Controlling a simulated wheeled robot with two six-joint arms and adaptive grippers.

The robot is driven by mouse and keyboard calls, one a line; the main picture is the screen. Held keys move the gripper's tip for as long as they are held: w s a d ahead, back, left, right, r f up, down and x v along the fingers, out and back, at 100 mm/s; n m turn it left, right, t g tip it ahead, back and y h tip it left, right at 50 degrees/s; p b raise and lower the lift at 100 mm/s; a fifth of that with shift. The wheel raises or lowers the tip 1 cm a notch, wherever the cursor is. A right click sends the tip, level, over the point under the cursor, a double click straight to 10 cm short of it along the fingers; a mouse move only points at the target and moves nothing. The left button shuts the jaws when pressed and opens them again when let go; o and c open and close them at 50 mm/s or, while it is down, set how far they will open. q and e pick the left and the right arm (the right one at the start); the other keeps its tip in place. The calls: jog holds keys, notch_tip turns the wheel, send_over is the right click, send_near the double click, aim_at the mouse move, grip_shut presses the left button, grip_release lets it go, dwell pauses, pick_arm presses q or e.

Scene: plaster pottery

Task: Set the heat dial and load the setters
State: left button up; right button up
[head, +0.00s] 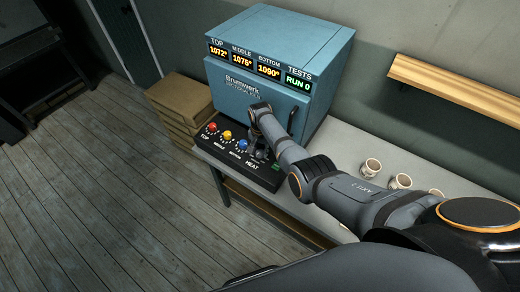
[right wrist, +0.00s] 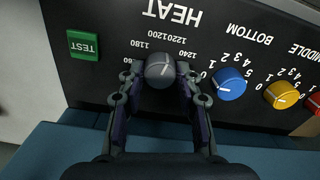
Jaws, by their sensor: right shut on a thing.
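The blue kiln (head: 280,60) has a black control panel (head: 215,160) at its front edge. The heat dial (right wrist: 158,70) is a grey knob under the HEAT label, which appears upside down in the right wrist view. My right gripper (right wrist: 160,82) is shut on this dial, one finger on each side. In the head view my right gripper (head: 258,150) hides the dial. Its light mark points to the picture's right; the exact value is unclear. Several pale cup-like pieces (head: 370,167) stand on the bench; I cannot tell which things are the setters. My left gripper is out of view.
Red, yellow (right wrist: 281,95) and blue (right wrist: 230,84) knobs sit beside the heat dial. A green TEST button (right wrist: 83,45) is on its other side. The kiln display (head: 297,85) reads RUN 0. Boxes (head: 180,105) stand left of the kiln; a wooden shelf (head: 455,88) hangs right.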

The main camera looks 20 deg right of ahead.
aim_at(260, 152)
jog(key=n+p, duration=0.1)
jog(key=n, duration=0.6)
jog(key=shift+w+r, duration=0.1)
jog(key=n, duration=0.4)
jog(key=shift+n, duration=2)
jog(key=o, duration=1.1)
jog(key=shift+o, duration=0.2)
notch_tip(260, 152, up, 12)
